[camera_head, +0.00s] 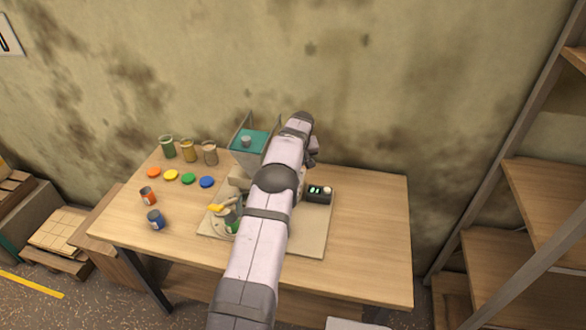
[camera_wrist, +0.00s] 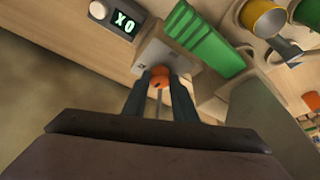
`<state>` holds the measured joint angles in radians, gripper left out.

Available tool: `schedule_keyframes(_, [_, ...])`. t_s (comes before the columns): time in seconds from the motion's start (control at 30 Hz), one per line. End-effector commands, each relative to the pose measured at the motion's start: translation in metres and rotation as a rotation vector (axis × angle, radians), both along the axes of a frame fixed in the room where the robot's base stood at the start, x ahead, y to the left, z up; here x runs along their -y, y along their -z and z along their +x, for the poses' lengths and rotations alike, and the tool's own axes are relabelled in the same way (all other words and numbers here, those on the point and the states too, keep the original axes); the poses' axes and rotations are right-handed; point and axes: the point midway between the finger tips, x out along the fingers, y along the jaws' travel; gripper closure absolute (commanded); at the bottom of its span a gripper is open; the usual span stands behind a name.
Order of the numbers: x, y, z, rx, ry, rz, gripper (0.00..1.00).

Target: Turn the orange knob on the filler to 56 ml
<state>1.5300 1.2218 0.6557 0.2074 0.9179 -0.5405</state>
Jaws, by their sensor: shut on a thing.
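The orange knob (camera_wrist: 160,79) shows in the wrist view on the pale face of the filler (camera_wrist: 170,55). My gripper (camera_wrist: 161,82) has one dark finger on each side of the knob and is shut on it. A small dark mark shows on the knob; its setting cannot be read. In the head view, the filler's hopper with teal contents (camera_head: 248,140) stands at the back of the table, and my arm hides the knob. A black display box (camera_wrist: 115,20) with green characters stands beside the filler; its reading is unclear. It also shows in the head view (camera_head: 319,195).
On the table's left are several jars (camera_head: 189,151), several coloured discs (camera_head: 188,179), an orange can (camera_head: 148,196) and a blue can (camera_head: 156,220). The table's right side (camera_head: 372,225) is clear. Shelving (camera_head: 475,210) stands at the right.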

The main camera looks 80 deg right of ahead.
Motion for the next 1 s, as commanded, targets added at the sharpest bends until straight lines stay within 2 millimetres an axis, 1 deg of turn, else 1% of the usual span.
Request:
schedule_keyframes(0.13, [0.0001, -0.0003, 0.0006, 0.001, 0.035, -0.003, 0.97])
schedule_keyframes(0.4, [0.0003, -0.0006, 0.0005, 0.001, 0.036, -0.003, 0.97])
schedule_keyframes(0.43, [0.0003, -0.0008, 0.0006, 0.001, 0.036, -0.003, 0.68])
schedule_keyframes(0.47, [0.0003, -0.0006, 0.0006, 0.001, 0.036, -0.003, 0.61])
schedule_keyframes(0.5, [0.0003, -0.0006, 0.0006, 0.001, 0.036, -0.003, 0.56])
schedule_keyframes(0.83, [-0.0001, -0.0011, 0.0003, 0.0, 0.035, -0.002, 0.56])
schedule_keyframes(1.0, [-0.0021, -0.008, -0.0011, 0.0, 0.035, -0.004, 0.56])
